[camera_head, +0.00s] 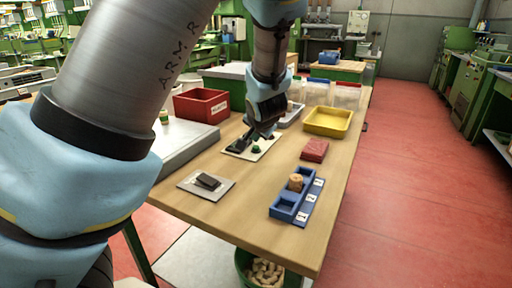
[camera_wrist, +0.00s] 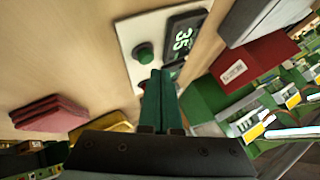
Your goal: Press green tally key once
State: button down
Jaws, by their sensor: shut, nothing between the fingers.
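The green tally key (camera_wrist: 144,54) is a round button on a pale plate (camera_wrist: 131,22), beside a dark counter display (camera_wrist: 183,40) that reads 35. In the head view the green key (camera_head: 257,149) shows on the plate near the middle of the table. My gripper (camera_wrist: 157,76) is shut and empty. In the wrist view its fingertips appear just below the key, with a small gap in the picture; whether they touch it I cannot tell. In the head view my gripper (camera_head: 264,134) is over the plate, just beyond the key.
A blue tray (camera_head: 283,207) with numbered slots holds a cork (camera_head: 295,182). A green bucket of corks (camera_head: 243,258) is below the table edge.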

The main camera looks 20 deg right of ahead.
jog(key=shift+f, duration=0.1)
jog(key=shift+f, duration=0.3)
jog(key=shift+f+b, duration=0.35)
jog(key=shift+f, duration=0.1)
dwell(0.6)
jog(key=shift+r, duration=0.15)
jog(key=shift+r+p, duration=0.7)
jog(key=shift+p, duration=0.45)
jog(key=shift+r, duration=0.1)
notch_tip(320, 180, up, 5)
jog(key=p, duration=0.6)
